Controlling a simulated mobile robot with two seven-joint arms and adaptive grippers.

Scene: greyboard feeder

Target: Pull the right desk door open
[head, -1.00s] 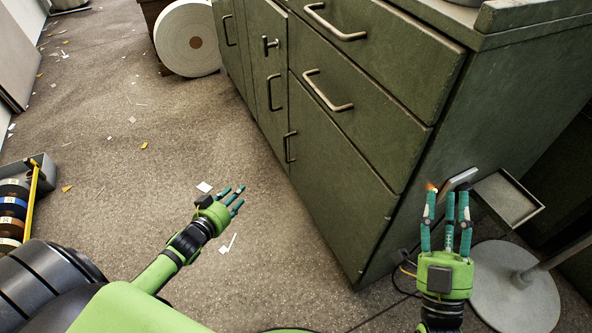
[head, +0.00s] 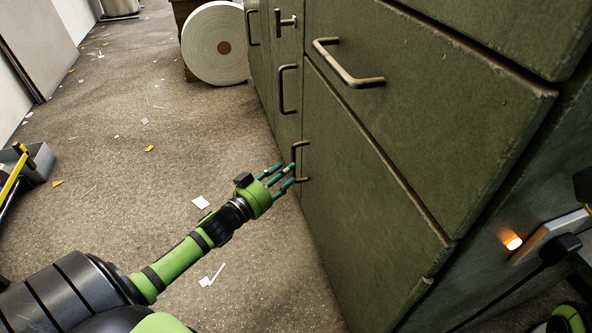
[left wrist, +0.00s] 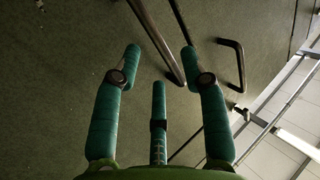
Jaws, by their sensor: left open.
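The right desk door (head: 365,200) is a dark green panel below a drawer, and it looks closed. Its bent metal handle (head: 297,146) is at the door's left edge. My left gripper (head: 282,176) is open, with its teal fingertips at the handle's lower part. In the left wrist view a metal handle bar (left wrist: 158,42) runs between the open fingers (left wrist: 172,65). I cannot tell whether they touch it. My right gripper's fingers are not visible; a green part of mine shows at the bottom right corner.
The drawer above has a handle (head: 348,68). Another handle (head: 287,90) is farther along the desk front. A white roll (head: 215,45) stands at the back. A grey bin (head: 32,165) is at the left. The floor before the door is clear except for scraps.

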